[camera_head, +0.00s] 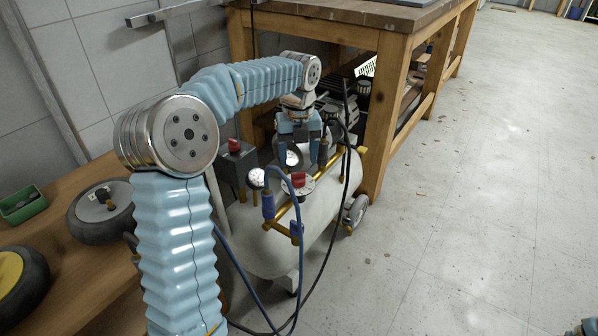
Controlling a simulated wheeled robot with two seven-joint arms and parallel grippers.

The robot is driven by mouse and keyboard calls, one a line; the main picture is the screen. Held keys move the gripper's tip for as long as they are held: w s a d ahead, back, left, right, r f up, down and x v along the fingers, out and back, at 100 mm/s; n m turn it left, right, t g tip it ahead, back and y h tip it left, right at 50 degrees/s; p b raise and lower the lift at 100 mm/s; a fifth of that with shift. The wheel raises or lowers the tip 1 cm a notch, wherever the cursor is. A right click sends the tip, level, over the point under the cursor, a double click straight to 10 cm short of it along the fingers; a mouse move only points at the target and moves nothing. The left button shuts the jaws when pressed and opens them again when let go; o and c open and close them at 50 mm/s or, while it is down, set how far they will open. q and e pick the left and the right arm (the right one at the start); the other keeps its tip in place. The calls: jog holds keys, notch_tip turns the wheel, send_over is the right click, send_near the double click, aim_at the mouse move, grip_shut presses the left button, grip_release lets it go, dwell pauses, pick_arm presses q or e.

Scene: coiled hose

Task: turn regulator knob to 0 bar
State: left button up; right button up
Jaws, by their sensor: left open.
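The compressor's regulator knob (298,180) is red and sits on a pale round dial plate above the brass pipework. The dial's markings are too small to read. My left gripper (298,158) reaches over from behind and points down with its blue fingers apart. In the picture it is just above and behind the knob, and I see nothing between its fingers. I cannot tell the exact gap to the knob, but the knob's red top shows clear of the fingers. My right gripper does not show.
The compressor tank (262,240) stands by a wooden workbench (388,95). A gauge (256,178) and a grey box with a red button (234,146) sit left of the knob. Blue hose (268,205) and a black cable loop in front. Open floor (470,200) lies right.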

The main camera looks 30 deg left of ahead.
aim_at(298, 173)
pick_arm(q)
notch_tip(298, 173, down, 4)
jog(key=shift+f+b, duration=0.2)
jog(key=shift+b, duration=0.1)
jog(key=c, duration=1.1)
jog(key=shift+o, duration=0.2)
jog(key=shift+r, duration=0.1)
